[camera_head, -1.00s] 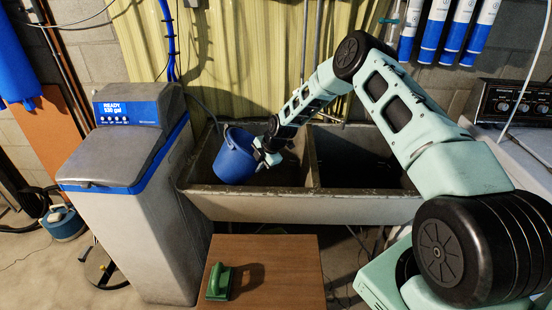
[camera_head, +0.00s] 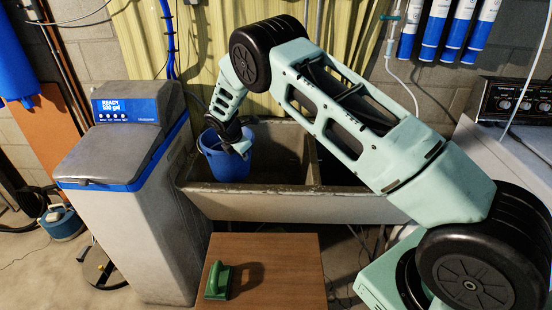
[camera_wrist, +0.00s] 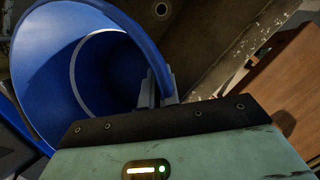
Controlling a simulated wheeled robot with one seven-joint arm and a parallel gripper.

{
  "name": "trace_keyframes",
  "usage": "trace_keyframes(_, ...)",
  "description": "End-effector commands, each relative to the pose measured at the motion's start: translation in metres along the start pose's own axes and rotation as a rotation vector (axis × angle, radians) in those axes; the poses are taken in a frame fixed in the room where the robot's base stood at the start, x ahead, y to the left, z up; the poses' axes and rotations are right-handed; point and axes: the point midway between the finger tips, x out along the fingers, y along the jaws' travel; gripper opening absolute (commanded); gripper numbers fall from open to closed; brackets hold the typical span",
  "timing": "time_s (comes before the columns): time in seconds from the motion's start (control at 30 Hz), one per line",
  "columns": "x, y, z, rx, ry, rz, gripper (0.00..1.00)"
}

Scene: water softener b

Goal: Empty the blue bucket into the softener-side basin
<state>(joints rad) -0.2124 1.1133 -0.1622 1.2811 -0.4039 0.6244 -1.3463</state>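The blue bucket (camera_head: 226,166) is in or just over the left basin (camera_head: 284,188), the one beside the water softener (camera_head: 130,190). It looks close to upright in the head view; whether it touches the basin floor is unclear. My gripper (camera_head: 243,147) is at the bucket's right rim. In the wrist view, the grey fingers (camera_wrist: 158,90) stand on both sides of the rim of the bucket (camera_wrist: 40,60). The visible inside of the bucket is blue and dark, with a pale ring; I cannot tell whether it holds water.
The right basin is mostly behind my arm. A wooden table (camera_head: 280,280) with a green-handled brush (camera_head: 218,281) stands in front. A white appliance (camera_head: 510,135) is at the right.

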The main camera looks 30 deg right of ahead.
Motion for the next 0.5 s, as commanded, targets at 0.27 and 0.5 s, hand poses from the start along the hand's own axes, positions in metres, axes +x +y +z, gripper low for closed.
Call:
trace_keyframes(0.27, -0.001, 0.0, 0.0, 0.0, 0.001, 0.001, 0.0)
trace_keyframes(0.5, -0.018, 0.003, 0.008, 0.0, 0.001, 0.002, 0.0)
